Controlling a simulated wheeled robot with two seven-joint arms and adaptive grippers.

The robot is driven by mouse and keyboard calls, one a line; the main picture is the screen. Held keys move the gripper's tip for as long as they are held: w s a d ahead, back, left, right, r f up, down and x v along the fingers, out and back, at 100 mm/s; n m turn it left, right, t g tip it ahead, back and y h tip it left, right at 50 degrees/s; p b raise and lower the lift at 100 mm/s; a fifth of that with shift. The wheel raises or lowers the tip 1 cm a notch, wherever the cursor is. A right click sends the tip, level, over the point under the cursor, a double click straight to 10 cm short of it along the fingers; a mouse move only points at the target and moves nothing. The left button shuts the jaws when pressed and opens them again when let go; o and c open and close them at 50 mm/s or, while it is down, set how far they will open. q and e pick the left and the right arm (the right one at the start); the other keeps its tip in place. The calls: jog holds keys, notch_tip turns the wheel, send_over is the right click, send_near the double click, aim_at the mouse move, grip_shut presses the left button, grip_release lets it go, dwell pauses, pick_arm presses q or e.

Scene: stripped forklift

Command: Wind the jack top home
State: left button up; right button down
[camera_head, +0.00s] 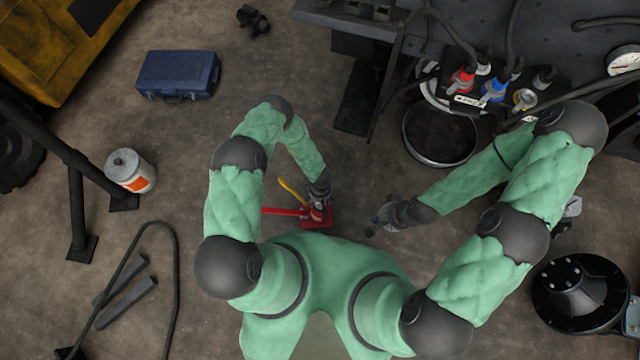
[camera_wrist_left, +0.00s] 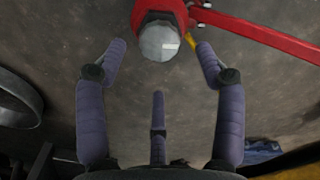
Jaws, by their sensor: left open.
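A red jack (camera_head: 321,220) stands on the floor just in front of my body, with a red bar (camera_head: 280,211) out to its left and a yellow lever (camera_head: 290,190) beside it. In the left wrist view its grey, faceted jack top (camera_wrist_left: 159,41) sits at the upper middle, by the red body. My left gripper (camera_head: 319,199) is over the jack and partly hides it. In the left wrist view its fingers (camera_wrist_left: 161,60) are spread apart, with the jack top just beyond and between the tips, not gripped. My right gripper (camera_head: 380,218) is low, to the right of the jack, apart from it.
A blue toolbox (camera_head: 178,75) and a white canister (camera_head: 130,171) stand at the left. A dark round pan (camera_head: 440,133) and a bench (camera_head: 400,25) with hoses are at the upper right. A black hub (camera_head: 580,290) lies lower right. Floor around the jack is mostly clear.

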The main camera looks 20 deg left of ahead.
pick_arm(q)
notch_tip(320, 180, up, 8)
jog(key=shift+f, duration=0.15)
dwell(0.5)
notch_tip(320, 180, up, 15)
jog(key=p, duration=1.2)
jog(key=shift+p, duration=0.3)
